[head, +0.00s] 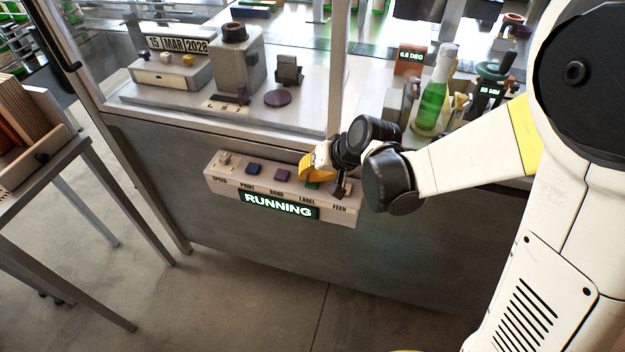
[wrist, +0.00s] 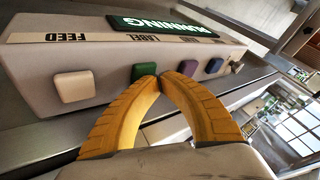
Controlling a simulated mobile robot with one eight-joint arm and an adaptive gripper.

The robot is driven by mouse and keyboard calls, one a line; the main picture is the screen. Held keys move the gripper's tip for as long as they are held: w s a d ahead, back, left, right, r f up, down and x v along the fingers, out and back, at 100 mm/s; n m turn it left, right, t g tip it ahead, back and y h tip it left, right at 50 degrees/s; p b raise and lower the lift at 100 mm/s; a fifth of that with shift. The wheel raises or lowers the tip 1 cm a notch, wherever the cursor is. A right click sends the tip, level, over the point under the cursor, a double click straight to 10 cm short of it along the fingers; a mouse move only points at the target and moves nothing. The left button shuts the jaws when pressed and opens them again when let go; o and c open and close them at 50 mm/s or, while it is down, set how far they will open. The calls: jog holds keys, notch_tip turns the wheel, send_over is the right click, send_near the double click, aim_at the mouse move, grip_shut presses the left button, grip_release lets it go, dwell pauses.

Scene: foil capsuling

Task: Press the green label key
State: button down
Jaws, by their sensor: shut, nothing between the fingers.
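The green label key (wrist: 144,72) shows in the wrist view on the sloped top of the control box, below the word LABEL. In the head view only a sliver of the green key (head: 313,185) shows beside my gripper. My gripper (head: 305,176) has yellow fingers and is shut and empty. In the wrist view its fingertips (wrist: 158,78) meet right at the green key and overlap its lower right edge. I cannot tell whether they touch it. The control box (head: 232,184) carries a lit panel (head: 279,205) reading RUNNING.
A purple key (wrist: 187,68) and a blue key (wrist: 214,66) sit to the right of the green one in the wrist view, and a cream key (wrist: 74,87) to the left, by FEED. A green bottle (head: 433,100) stands behind the glass. A wooden crate (head: 40,125) is at left.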

jog(key=shift+r+p, duration=0.7)
jog(key=shift+r, duration=0.25)
jog(key=shift+r+p, duration=1.9)
jog(key=shift+r, duration=0.6)
jog(key=shift+s+d+r, duration=0.1)
jog(key=shift+d+r, duration=0.15)
jog(key=s+d+r+t+h, duration=0.1)
jog(key=s+d+r, duration=0.3)
jog(key=s+d, duration=0.4)
jog(key=s+d+r+t+h, duration=0.1)
jog(key=s+d+r+h, duration=0.3)
jog(key=s+d, duration=0.4)
jog(key=shift+s+r, duration=0.65)
jog(key=shift+s, duration=0.4)
